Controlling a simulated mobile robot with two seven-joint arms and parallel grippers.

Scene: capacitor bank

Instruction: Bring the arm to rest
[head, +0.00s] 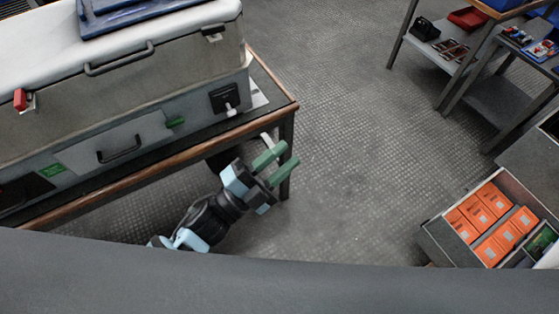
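My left arm comes up from the lower left in the head view. Its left gripper (279,166) has two green fingers held apart with nothing between them. It is in front of the right end of the table (150,178), close to the table's leg in the picture. Whether it touches the leg I cannot tell. My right gripper is not in view.
A large grey cabinet (140,100) with handles stands on the table. A drawer with orange boxes (480,211) is at the lower right. Shelving with tools (452,50) stands at the upper right. The floor (345,130) between is clear.

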